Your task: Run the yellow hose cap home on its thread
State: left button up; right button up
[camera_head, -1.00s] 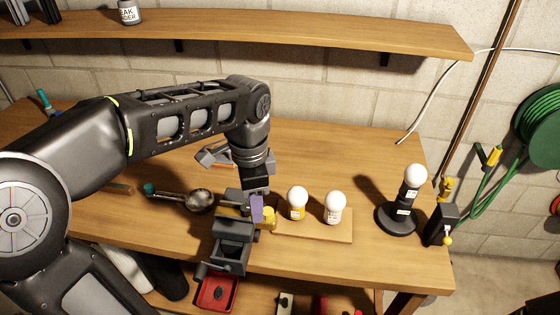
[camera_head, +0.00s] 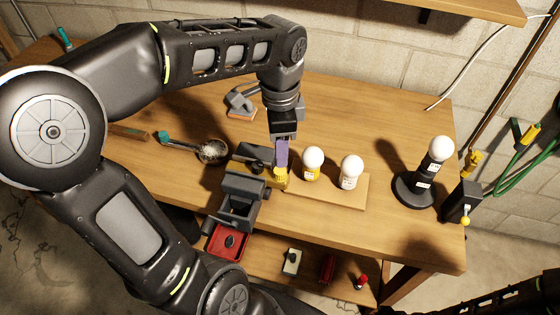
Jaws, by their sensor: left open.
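A small yellow cap (camera_head: 279,179) sits at the right side of the dark bench vise (camera_head: 238,205), near the front edge of the workbench. The thread it goes on cannot be made out. My left gripper (camera_head: 282,166) points down from above, with a purple finger pad just over the cap and partly overlapping it in the picture. The gripper is open. Whether it touches the cap cannot be told. My right gripper is not in view; a dark part of my own body shows at the lower right.
Two white bulbs (camera_head: 313,159) (camera_head: 351,171) stand on a wooden board (camera_head: 322,194) right of the cap. A black lamp stand (camera_head: 416,191) is farther right, by a yellow-handled valve (camera_head: 464,208). A metal scoop (camera_head: 211,152) lies left. A red tray (camera_head: 229,243) sits below the vise.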

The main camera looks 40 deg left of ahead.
aim_at(280, 171)
pick_arm(q)
notch_tip(280, 171, down, 8)
jog(key=b, duration=0.6)
jog(key=shift+f, duration=0.1)
jog(key=shift+r+p, duration=0.45)
jog(key=shift+c, duration=0.6)
grip_shut()
